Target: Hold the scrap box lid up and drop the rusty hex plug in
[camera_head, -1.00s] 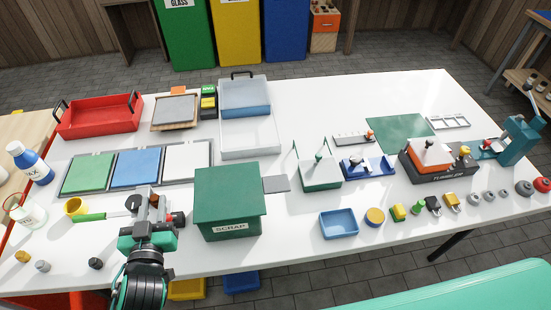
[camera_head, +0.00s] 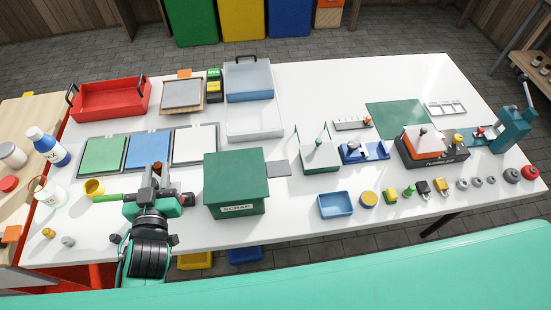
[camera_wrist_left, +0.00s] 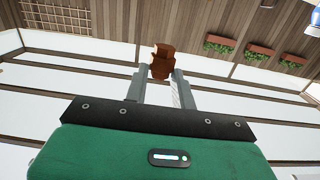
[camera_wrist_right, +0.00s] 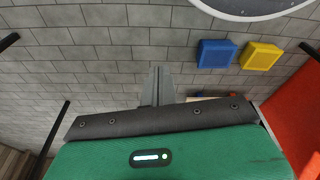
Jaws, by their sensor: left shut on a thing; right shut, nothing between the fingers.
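The scrap box (camera_head: 236,210) is a green box with a SCRAP label, standing near the front edge of the bench. Its flat green lid (camera_head: 236,175) lies down over the top, so the inside is hidden. My left gripper (camera_head: 157,172) is just left of the box, apart from it. It is shut on the rusty hex plug (camera_wrist_left: 163,62), a brown piece between the fingertips in the left wrist view. My right gripper (camera_wrist_right: 158,88) is shut and empty in the right wrist view, with floor behind it; it does not show in the head view.
A grey plate (camera_head: 279,169) lies right of the box, and a blue tray (camera_head: 336,205) stands further right. Blue and yellow bins are on the floor.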

